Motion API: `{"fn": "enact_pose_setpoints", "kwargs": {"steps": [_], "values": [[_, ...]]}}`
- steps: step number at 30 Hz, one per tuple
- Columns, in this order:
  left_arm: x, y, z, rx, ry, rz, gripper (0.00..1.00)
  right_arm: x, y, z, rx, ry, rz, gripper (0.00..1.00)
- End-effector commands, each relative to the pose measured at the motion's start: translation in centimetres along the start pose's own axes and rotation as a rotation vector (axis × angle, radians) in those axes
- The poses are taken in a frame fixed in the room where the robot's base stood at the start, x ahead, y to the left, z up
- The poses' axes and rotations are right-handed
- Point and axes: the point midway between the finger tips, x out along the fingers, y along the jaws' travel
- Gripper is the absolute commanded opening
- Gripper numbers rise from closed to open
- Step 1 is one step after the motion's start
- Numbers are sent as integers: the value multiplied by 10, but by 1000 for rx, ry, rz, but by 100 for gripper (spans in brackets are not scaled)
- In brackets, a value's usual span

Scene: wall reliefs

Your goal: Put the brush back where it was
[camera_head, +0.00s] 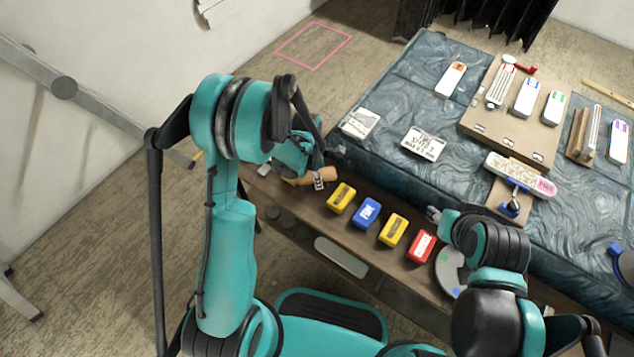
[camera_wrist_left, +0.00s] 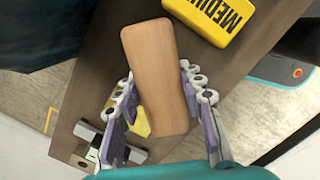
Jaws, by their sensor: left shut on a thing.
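The brush (camera_wrist_left: 152,60) has a smooth, light wooden body and fills the middle of the left wrist view. My left gripper (camera_wrist_left: 158,76) is shut on it, one finger on each side. In the head view the brush (camera_head: 322,174) shows as a tan piece over the left end of the brown shelf (camera_head: 345,232), partly covered by my left gripper (camera_head: 318,182). I cannot tell whether it touches the shelf. Its underside is hidden. My right gripper (camera_head: 436,214) is near the front edge of the blue table; its fingers are too small to read.
A yellow block (camera_head: 341,198), a blue block (camera_head: 366,213), another yellow block (camera_head: 393,230) and a red block (camera_head: 422,246) stand in a row on the shelf. A metal fitting (camera_wrist_left: 105,143) sits near the shelf's end. The blue patterned table (camera_head: 385,140) holds cards and a board.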

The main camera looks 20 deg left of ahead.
Motion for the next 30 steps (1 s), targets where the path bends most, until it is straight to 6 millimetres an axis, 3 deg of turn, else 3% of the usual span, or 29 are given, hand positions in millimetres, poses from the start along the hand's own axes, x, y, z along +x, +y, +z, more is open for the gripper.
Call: {"fn": "enact_pose_setpoints", "kwargs": {"steps": [5,16,17,19,30], "values": [[27,0,-3,0,0,0,11,11,0,8,0,0,0,40],[30,0,-4,1,0,0,11,13,0,9,0,0,0,40],[30,0,-4,1,0,0,43,12,0,9,0,0,0,40],[29,0,-3,1,0,0,59,12,0,8,0,0,0,40],[25,0,-3,1,0,0,59,8,0,6,0,0,0,40]]}}
